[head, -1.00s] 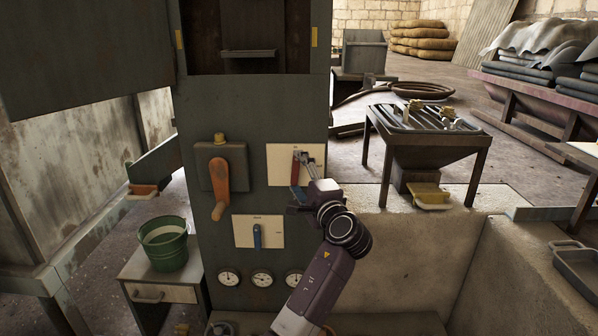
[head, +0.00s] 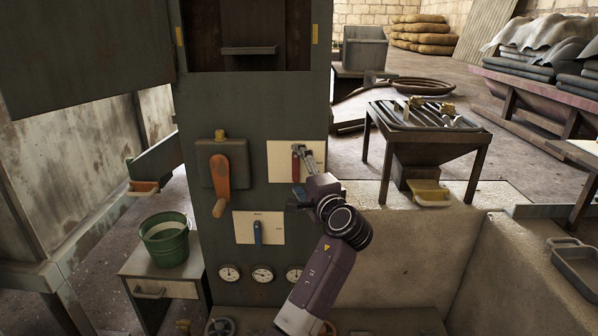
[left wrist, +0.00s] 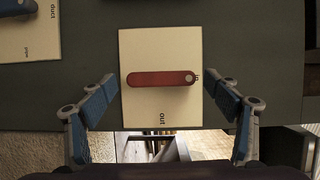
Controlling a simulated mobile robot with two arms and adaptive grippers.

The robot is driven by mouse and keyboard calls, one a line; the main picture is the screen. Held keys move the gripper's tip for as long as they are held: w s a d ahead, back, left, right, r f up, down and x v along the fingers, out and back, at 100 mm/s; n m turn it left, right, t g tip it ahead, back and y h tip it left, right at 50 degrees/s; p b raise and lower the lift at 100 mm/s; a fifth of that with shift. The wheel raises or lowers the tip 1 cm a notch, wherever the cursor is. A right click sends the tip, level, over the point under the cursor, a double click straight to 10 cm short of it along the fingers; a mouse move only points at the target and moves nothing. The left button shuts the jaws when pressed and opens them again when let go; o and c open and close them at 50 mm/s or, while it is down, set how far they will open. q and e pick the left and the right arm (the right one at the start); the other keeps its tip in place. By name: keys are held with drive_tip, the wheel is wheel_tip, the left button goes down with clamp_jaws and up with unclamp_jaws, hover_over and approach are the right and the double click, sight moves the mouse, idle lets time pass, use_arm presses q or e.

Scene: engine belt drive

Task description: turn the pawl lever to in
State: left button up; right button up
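The pawl lever is a red bar (left wrist: 160,78) on a pale plate (left wrist: 140,110), with a round pin at its right end in the left wrist view. That end lies beside the "in" label; "out" is printed lower on the plate. In the head view the lever (head: 295,167) stands upright, partly hidden by my gripper. My left gripper (head: 302,173) is in front of the plate. In the left wrist view its blue-padded fingers are spread wide, one beyond each end of the lever, with nothing between the pads. My right gripper is not in view.
On the same dark cabinet are an orange crank handle (head: 221,188), a blue lever (head: 258,232) on a second plate below, and gauges (head: 262,274). A green bucket (head: 165,243) stands at left. A hopper table (head: 430,150) stands at right.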

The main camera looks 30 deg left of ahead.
use_arm(q)
drive_tip(key=shift+d, duration=0.1)
drive_tip(key=v, duration=1.2)
idle(0.4)
